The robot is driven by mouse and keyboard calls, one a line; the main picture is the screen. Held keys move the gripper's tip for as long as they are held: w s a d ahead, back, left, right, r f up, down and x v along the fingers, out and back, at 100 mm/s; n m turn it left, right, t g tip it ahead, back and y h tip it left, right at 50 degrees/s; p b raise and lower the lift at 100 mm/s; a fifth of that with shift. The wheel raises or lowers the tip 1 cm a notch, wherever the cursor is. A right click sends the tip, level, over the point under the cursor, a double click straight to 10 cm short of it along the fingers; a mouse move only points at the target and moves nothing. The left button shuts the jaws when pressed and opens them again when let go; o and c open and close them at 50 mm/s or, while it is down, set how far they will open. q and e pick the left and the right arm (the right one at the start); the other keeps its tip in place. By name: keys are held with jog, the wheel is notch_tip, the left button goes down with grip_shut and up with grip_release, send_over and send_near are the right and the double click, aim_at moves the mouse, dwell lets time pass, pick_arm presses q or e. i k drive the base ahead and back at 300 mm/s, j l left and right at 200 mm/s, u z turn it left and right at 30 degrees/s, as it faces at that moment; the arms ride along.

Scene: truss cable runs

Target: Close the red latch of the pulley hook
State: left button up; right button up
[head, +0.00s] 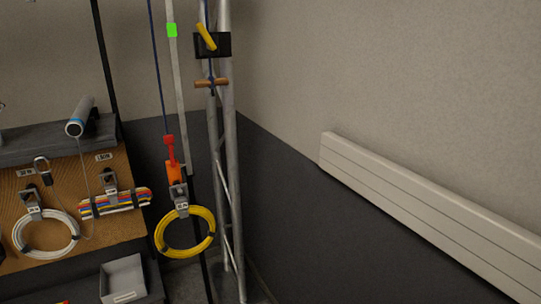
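A blue rope hangs from the top of the head view to a small red piece (169,148), which looks like the red latch. Just below it is an orange block (174,172), apparently the pulley hook's body. The red piece stands roughly upright above the block. Whether the latch is open or closed is too small to tell. A grey metal hook (179,193) shows just below the orange block, with a yellow cable coil (186,232) hanging at it. Neither of my grippers is in view.
A metal truss (229,160) stands just right of the hook, bearing a black block with a yellow lever (206,37) and a wooden bar (211,83). Left is a pegboard (115,228) with a white coil (46,234). A grey bin (123,279) sits below. A white panel (430,210) lines the right wall.

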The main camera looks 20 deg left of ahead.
aim_at(169, 140)
jog(key=u, duration=1.3)
